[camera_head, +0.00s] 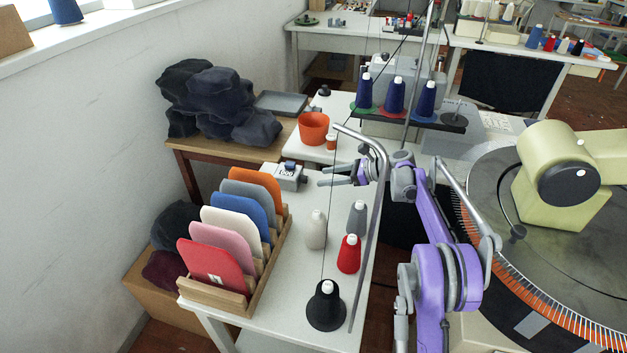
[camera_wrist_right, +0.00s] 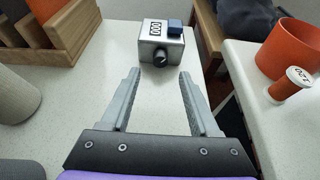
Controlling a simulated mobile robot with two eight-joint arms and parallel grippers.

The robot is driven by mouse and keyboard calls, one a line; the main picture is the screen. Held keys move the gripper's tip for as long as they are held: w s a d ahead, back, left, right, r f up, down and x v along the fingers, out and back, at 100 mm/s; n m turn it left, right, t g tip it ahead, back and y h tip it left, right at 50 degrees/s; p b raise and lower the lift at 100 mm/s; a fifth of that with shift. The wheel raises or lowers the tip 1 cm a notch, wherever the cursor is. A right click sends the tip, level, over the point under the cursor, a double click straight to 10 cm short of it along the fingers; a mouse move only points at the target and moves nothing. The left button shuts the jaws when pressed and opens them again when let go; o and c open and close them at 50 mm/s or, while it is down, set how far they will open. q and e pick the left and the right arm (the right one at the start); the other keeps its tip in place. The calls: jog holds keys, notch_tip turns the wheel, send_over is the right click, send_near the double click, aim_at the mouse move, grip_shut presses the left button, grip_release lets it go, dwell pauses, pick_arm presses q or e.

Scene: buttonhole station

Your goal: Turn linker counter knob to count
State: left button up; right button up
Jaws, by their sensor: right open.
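The linker counter (camera_head: 287,176) is a small grey box on the white table, just behind the rack of coloured panels. In the right wrist view the counter (camera_wrist_right: 161,43) shows a digit window, a blue part on top and a dark round knob (camera_wrist_right: 161,56) on its near face. The knob's exact setting is too small to read. My right gripper (camera_head: 322,176) is open and empty, to the right of the counter in the head view. In the wrist view its two fingers (camera_wrist_right: 160,75) point at the counter, with the knob ahead between them and apart from them. My left gripper is not in view.
A wooden rack (camera_head: 262,268) of coloured panels stands on the table (camera_head: 285,322). Yarn cones, grey (camera_head: 316,230), red (camera_head: 349,254) and black (camera_head: 326,306), stand nearby, beside a bent metal rod (camera_head: 372,230). An orange bowl (camera_head: 313,129) and spool (camera_wrist_right: 291,84) sit on the adjoining table.

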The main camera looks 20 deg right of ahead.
aim_at(307, 179)
jog(key=x, duration=0.5)
jog(key=shift+w+a+f, duration=0.1)
grip_shut()
